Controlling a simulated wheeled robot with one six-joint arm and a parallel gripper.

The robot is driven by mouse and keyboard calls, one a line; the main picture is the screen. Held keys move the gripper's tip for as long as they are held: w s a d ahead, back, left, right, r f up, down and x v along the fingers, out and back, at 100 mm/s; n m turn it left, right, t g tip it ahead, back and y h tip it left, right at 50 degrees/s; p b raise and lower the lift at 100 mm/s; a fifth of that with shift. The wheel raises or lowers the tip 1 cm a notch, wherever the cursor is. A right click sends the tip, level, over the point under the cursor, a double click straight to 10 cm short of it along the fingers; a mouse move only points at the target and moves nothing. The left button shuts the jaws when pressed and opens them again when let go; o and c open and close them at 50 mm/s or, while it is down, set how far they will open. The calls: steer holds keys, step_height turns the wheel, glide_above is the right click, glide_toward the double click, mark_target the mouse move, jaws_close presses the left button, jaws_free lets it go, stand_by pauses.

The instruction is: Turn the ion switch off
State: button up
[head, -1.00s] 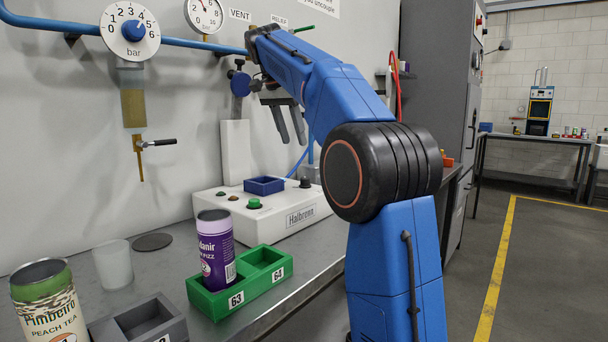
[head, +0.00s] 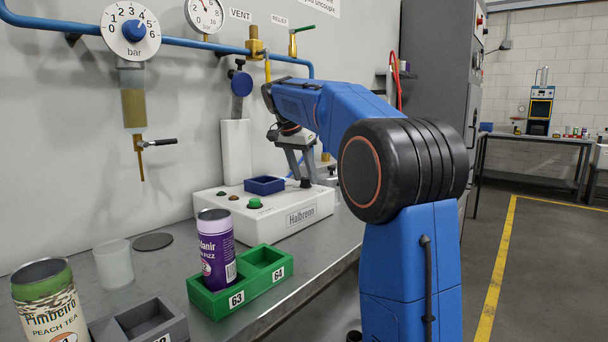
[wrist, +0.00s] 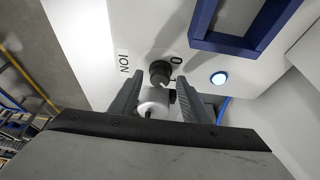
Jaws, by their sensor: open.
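The ion switch is a black round knob (wrist: 160,71) on the white Halbronn unit (head: 262,208). In the wrist view the label ION is on its left and a 0 on its right. A pale mark shows at its lower right edge, but I cannot tell clearly which label it points to. In the head view the knob (head: 305,183) is at the unit's right end. My gripper (wrist: 160,80) is open, with one finger on each side of the knob in the picture; contact is not visible. In the head view my gripper (head: 303,176) hangs just above it.
A blue tray (head: 264,185) sits on the unit beside the knob, near a lit round button (wrist: 219,78). A pale cylinder (wrist: 153,101) shows between my fingers below the knob. A green holder (head: 245,290) with a purple can (head: 217,255) stands in front.

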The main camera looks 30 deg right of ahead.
steer(key=c, duration=1)
steer(key=shift+c, duration=0.2)
steer(key=shift+n, duration=0.4)
steer(key=n, duration=0.2)
steer(key=n+t, duration=0.1)
steer(key=shift+s+d+n+t+y, duration=0.2)
steer(key=shift+n+t+y, duration=0.1)
steer(key=shift+n+y, duration=0.1)
steer(key=n, duration=0.2)
steer(key=n+t+y, duration=0.1)
steer(key=n, duration=0.1)
steer(key=shift+d+n+y, duration=0.1)
steer(key=shift+n+y, duration=0.2)
steer(key=n+y, duration=0.1)
steer(key=n, duration=0.3)
steer(key=shift+d+y, duration=0.1)
steer(key=shift+y, duration=0.3)
steer(key=n+y, duration=0.1)
steer(key=n, duration=0.3)
steer(key=shift+d+n, duration=0.1)
steer(key=shift+n, duration=0.2)
steer(key=shift+y, duration=0.3)
